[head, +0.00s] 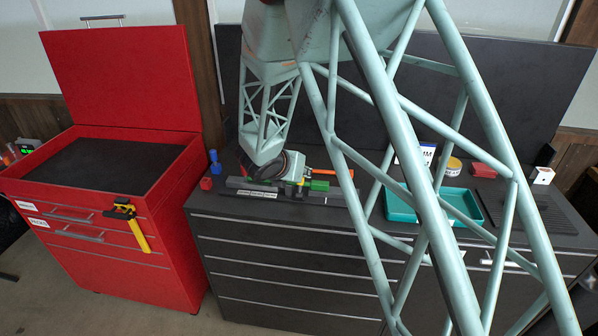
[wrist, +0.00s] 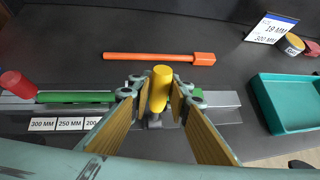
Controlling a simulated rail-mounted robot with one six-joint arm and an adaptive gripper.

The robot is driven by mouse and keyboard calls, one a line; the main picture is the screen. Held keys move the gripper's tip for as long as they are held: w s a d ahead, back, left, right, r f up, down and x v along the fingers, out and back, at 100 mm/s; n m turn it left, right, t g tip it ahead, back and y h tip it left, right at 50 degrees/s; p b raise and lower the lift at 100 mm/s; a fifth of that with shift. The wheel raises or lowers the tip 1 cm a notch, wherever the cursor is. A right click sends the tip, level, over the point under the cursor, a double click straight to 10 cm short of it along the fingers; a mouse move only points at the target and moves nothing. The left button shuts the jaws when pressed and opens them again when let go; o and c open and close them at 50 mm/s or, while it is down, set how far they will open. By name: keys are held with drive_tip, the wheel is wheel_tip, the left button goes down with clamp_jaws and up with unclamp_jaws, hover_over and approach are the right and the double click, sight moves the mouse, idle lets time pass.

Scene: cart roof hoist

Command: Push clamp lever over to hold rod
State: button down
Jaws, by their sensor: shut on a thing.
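The clamp lever (wrist: 161,76) has a yellow, rounded handle that stands up in the middle of the wrist view. My gripper (wrist: 160,94) is shut on it, with one yellow-padded finger on each side. A green rod (wrist: 75,97) lies along a grey fixture bar (wrist: 218,98) and shows to the left of the lever. The fingers hide the bar around the lever base, so I cannot tell whether the clamp presses on the rod. In the head view my arm partly covers the fixture (head: 262,193), and the lever is too small to judge there.
An orange tool (wrist: 160,57) lies behind the fixture. A red knob (wrist: 15,84) is at the left. A teal tray (wrist: 290,102) and a size card (wrist: 271,28) stand to the right. The red cart (head: 120,215) with its lid up is left of the bench.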

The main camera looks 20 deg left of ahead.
drive_tip(key=c, duration=2.4)
unclamp_jaws()
drive_tip(key=shift+s, duration=0.1)
drive_tip(key=shift+v, duration=5.9)
